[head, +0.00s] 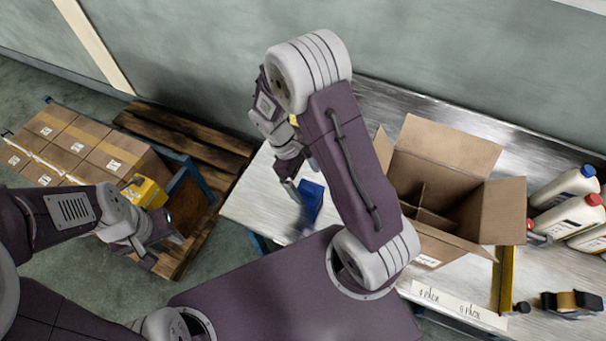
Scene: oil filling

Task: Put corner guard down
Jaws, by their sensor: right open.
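A small blue piece (312,199) is at the left end of the metal table, just beside the fingers of my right gripper (291,188). It may be the corner guard; I cannot tell for sure. My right gripper is open and points down over the table. From this angle I cannot tell whether a finger touches the blue piece. My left gripper (163,244) is at the left, near the blue cart with cartons. Its fingers are small and partly hidden, so I cannot tell whether they are open or shut.
An open cardboard box (430,190) stands on the metal table (258,208). White bottles (563,190), a yellow bar (506,280) and a tape dispenser (570,302) are to the right. Cartons (77,145) are stacked at left, by a wooden pallet (188,130). A yellow block (145,192) is beside my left wrist.

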